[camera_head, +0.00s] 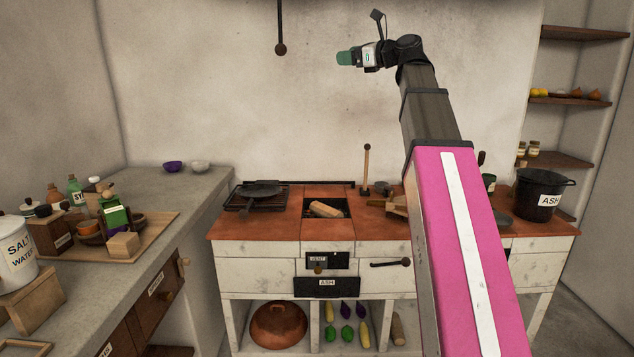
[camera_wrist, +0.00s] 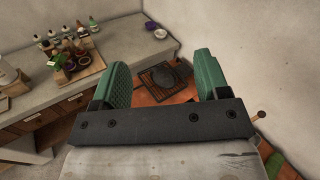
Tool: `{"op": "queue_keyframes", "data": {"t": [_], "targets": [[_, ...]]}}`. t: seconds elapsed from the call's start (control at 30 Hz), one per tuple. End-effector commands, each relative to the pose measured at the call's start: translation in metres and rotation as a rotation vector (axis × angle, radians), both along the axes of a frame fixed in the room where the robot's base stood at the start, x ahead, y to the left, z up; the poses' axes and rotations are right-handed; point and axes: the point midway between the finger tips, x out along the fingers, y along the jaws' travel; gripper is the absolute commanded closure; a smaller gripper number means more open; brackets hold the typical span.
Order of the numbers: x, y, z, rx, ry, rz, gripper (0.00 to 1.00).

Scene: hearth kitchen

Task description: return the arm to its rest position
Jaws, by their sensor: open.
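My gripper (camera_head: 345,58) is raised high in front of the back wall, above the stove, at the end of my outstretched arm. It points to the left in the head view. In the wrist view its two green fingers (camera_wrist: 160,88) stand wide apart with nothing between them but the distant stove top. It touches nothing.
The stove (camera_head: 265,228) stands below, with a dark pan (camera_head: 260,190) and a log (camera_head: 325,209) on it. A black ash pot (camera_head: 539,196) is at right. The left counter (camera_head: 190,190) holds a crowded tray (camera_head: 160,225). A utensil (camera_head: 280,40) hangs near my gripper.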

Motion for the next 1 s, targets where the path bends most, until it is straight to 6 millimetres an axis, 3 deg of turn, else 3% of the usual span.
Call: {"op": "queue_keyframes", "data": {"t": [0.27,0.47,0.57,0.73,1.0], "targets": [[0.013,-0.001,-0.047,-0.104,-0.029,-0.019,0.31],[0.026,-0.004,-0.101,-0.229,-0.059,-0.029,0.31],[0.032,-0.005,-0.14,-0.32,-0.081,-0.029,0.31],[0.04,-0.01,-0.224,-0.526,-0.129,-0.002,0.31],[0.034,-0.019,-0.355,-0.852,-0.204,0.111,0.31]]}}
